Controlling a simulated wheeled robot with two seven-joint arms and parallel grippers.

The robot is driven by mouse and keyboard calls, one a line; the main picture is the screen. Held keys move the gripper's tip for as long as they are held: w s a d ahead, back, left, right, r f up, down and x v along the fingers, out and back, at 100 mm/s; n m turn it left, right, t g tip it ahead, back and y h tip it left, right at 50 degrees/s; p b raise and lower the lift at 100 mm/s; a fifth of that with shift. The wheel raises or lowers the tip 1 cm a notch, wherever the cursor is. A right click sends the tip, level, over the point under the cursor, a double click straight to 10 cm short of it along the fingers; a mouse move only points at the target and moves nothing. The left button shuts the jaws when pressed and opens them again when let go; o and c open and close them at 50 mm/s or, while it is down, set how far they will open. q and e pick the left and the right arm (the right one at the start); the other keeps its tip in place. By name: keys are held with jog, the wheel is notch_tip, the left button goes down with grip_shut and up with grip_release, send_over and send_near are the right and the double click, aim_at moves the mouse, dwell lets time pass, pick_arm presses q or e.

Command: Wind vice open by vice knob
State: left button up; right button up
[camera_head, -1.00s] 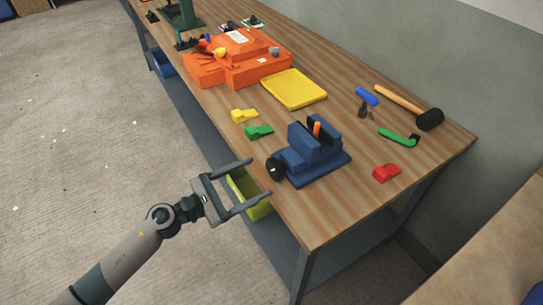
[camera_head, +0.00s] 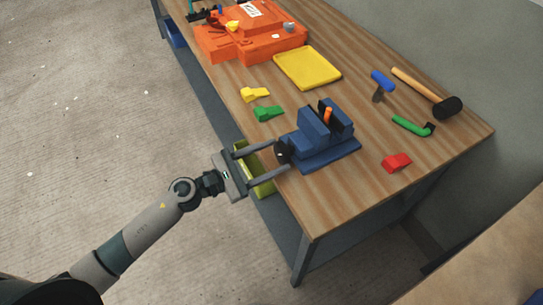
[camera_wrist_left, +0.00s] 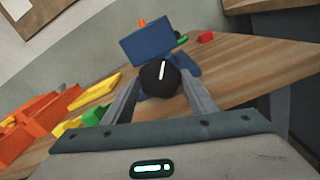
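The blue vice (camera_head: 318,138) stands on the wooden bench near its front edge, with an orange piece (camera_head: 328,115) upright between its jaws. Its round black vice knob (camera_head: 282,152) faces the bench's front edge. In the left wrist view the knob (camera_wrist_left: 159,77) shows a white line tilted slightly from upright. My left gripper (camera_head: 281,156) is open, with one finger on each side of the knob. In the wrist view (camera_wrist_left: 158,92) gaps show between the fingers and the knob, though the exact clearance is hard to tell. My right gripper is not in view.
Yellow (camera_head: 255,94) and green (camera_head: 268,113) wedges lie left of the vice. A red block (camera_head: 396,162), green tool (camera_head: 412,126) and mallet (camera_head: 428,93) lie to the right. A yellow-green bin (camera_head: 262,187) is below the edge.

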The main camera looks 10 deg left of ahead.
pick_arm(q)
jog(key=shift+n, duration=0.3)
jog(key=shift+n, duration=0.9)
jog(key=shift+n+p, duration=0.7)
jog(key=shift+n, duration=1.6)
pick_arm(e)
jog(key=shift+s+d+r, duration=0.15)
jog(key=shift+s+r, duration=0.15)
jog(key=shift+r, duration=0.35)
pick_arm(q)
jog(key=o, duration=1.1)
jog(key=shift+c, duration=0.2)
